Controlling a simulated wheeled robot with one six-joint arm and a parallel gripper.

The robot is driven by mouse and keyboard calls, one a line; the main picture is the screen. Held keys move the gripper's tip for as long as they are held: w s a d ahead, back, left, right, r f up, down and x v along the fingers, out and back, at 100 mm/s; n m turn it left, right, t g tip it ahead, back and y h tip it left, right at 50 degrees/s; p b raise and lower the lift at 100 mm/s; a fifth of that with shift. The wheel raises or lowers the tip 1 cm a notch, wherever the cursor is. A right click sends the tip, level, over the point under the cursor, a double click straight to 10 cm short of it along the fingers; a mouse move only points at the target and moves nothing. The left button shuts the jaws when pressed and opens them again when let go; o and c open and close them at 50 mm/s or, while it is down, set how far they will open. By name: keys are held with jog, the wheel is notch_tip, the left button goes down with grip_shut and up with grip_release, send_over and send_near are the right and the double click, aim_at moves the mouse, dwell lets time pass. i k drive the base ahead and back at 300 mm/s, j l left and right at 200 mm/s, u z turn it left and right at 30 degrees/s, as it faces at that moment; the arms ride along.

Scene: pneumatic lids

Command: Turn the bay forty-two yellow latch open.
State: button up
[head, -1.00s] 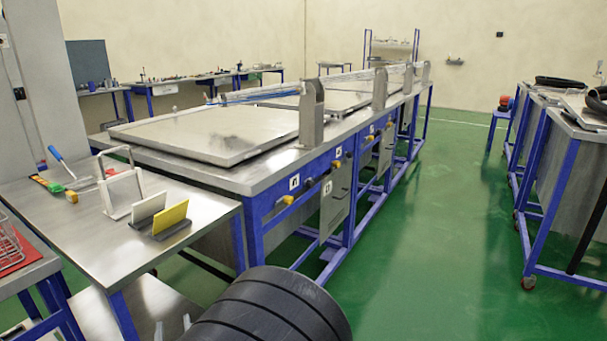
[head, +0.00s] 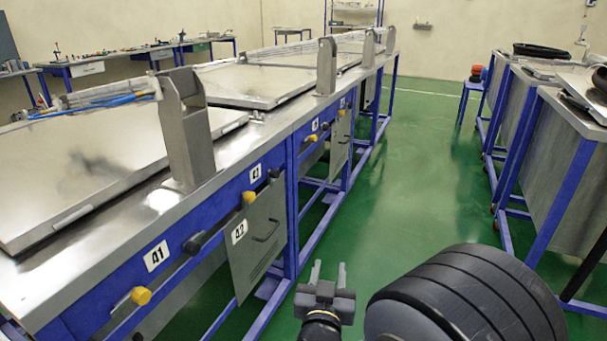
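The number 42 plate (head: 239,231) is on a grey hanging door panel (head: 258,245) with a dark handle, on the blue front of the long bench. A yellow latch knob (head: 249,197) sits just above this panel, at its upper left. Whether the latch is turned open or closed I cannot tell. Another yellow knob (head: 140,295) is below the number 41 plate (head: 157,256). My gripper (head: 328,274) is in the lower middle of the head view, over the green floor. Its fingers are apart with nothing between them. It is clear of the latch.
Flat metal lids (head: 85,170) lie on the bench top, with grey upright brackets (head: 186,135) along its front edge. A dark bar (head: 195,243) runs near the latches. Blue-framed carts (head: 565,150) stand at the right. The green aisle (head: 425,180) between is clear.

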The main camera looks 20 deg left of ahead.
aim_at(247, 196)
jog(key=i+l+u, duration=0.1)
jog(key=i+u, duration=0.3)
jog(key=i+l+u, duration=0.25)
jog(key=i+u, duration=0.2)
jog(key=i+l+u, duration=1)
jog(key=l+u, duration=0.25)
jog(key=l, duration=0.15)
jog(key=i+l+u, duration=0.1)
jog(key=l+u, duration=0.3)
jog(key=l, duration=0.2)
